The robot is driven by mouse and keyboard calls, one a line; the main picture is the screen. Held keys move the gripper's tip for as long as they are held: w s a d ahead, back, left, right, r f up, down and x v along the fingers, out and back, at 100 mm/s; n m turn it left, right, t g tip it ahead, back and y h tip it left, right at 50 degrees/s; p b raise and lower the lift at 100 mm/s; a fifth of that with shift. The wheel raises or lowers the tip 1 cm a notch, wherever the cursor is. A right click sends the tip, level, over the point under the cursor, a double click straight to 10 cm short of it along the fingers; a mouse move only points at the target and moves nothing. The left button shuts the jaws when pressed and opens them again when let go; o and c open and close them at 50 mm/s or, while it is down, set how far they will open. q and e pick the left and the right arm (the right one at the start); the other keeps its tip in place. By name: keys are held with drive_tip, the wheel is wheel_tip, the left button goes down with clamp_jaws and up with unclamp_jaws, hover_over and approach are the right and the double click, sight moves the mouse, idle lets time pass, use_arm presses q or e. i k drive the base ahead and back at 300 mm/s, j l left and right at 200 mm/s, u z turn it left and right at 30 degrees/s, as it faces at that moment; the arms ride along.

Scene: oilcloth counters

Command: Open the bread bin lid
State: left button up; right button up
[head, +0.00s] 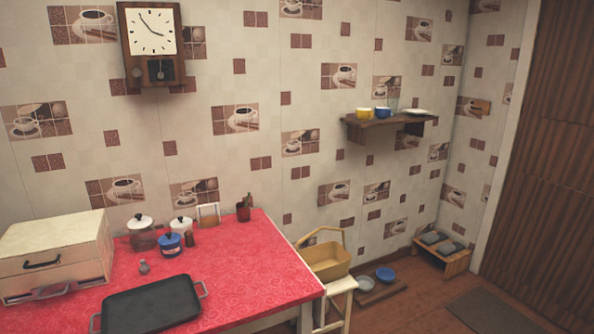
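A cream bread bin (58,236) stands at the left end of the red patterned counter (236,272) in the head view. Its upper front panel carries a dark handle (42,264) and looks shut. A second, lighter handle (53,291) sits on the lower part of its front. I cannot tell for certain which part is the lid. The bin's left side runs close to the picture edge. Neither of my grippers shows in this view.
The counter's right part is clear. A chair-like stand holds a yellow basket (326,262) beyond its right edge.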

sight(33, 246)
drive_tip(key=u, duration=1.5)
